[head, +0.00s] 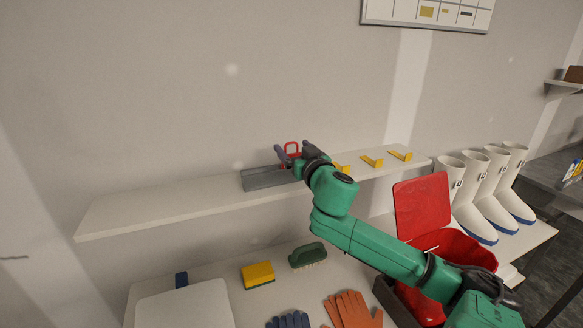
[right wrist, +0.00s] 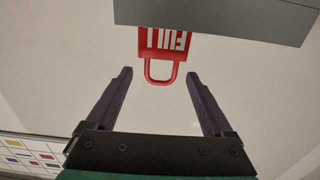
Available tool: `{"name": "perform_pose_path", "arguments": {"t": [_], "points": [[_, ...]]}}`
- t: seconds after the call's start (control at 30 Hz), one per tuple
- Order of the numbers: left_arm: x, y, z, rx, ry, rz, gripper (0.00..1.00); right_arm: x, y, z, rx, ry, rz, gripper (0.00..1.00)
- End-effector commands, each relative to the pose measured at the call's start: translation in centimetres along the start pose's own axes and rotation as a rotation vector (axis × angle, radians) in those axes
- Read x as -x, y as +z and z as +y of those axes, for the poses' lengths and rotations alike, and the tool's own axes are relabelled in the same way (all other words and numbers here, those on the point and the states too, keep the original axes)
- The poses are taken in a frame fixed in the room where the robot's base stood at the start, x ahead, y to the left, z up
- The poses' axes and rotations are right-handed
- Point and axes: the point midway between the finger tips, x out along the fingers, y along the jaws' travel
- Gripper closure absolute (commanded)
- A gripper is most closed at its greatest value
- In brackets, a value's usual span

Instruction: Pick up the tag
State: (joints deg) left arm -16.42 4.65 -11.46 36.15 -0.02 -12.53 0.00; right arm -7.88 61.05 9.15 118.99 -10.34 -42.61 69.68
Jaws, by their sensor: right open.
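The red tag (right wrist: 165,45) reads "FULL" and has a loop handle; in the right wrist view it sits at top centre, partly hidden by a grey block. In the head view the tag (head: 292,149) shows above the wall shelf, beside a grey holder (head: 268,177). My right gripper (right wrist: 160,80) is open, its two dark fingers on either side of the tag's loop, with gaps on both sides. In the head view the right gripper (head: 293,153) is at the tag and partly hides it. My left gripper is not in view.
The white shelf (head: 150,211) carries yellow hooks (head: 372,161) to the right. Below are a yellow sponge (head: 258,274), a green brush (head: 307,256), gloves (head: 352,310) and a red bin (head: 455,246). White boots (head: 474,208) stand at right. The shelf's left part is clear.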

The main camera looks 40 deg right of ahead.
Motion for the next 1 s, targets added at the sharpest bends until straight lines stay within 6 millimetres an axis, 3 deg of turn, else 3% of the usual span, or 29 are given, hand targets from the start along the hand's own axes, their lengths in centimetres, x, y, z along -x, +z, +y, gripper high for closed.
{"name": "perform_pose_path", "arguments": {"t": [0.13, 0.37, 0.5, 0.6, 1.0], "points": [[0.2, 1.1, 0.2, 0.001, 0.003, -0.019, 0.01, -1.8, -0.1, 0.0, 0.000, 0.000, 0.002, 0.14], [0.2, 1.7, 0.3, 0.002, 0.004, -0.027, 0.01, -2.0, 0.0, 0.0, -0.002, 0.000, -0.001, 0.14], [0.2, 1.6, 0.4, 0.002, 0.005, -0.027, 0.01, -2.0, 0.1, 0.0, -0.002, 0.000, -0.001, 0.67], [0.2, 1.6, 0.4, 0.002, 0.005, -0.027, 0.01, -1.9, 0.1, 0.0, -0.002, 0.000, -0.001, 1.00], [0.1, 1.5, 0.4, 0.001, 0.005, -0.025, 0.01, -1.9, -0.6, 0.0, -0.003, -0.001, 0.001, 1.00]]}}
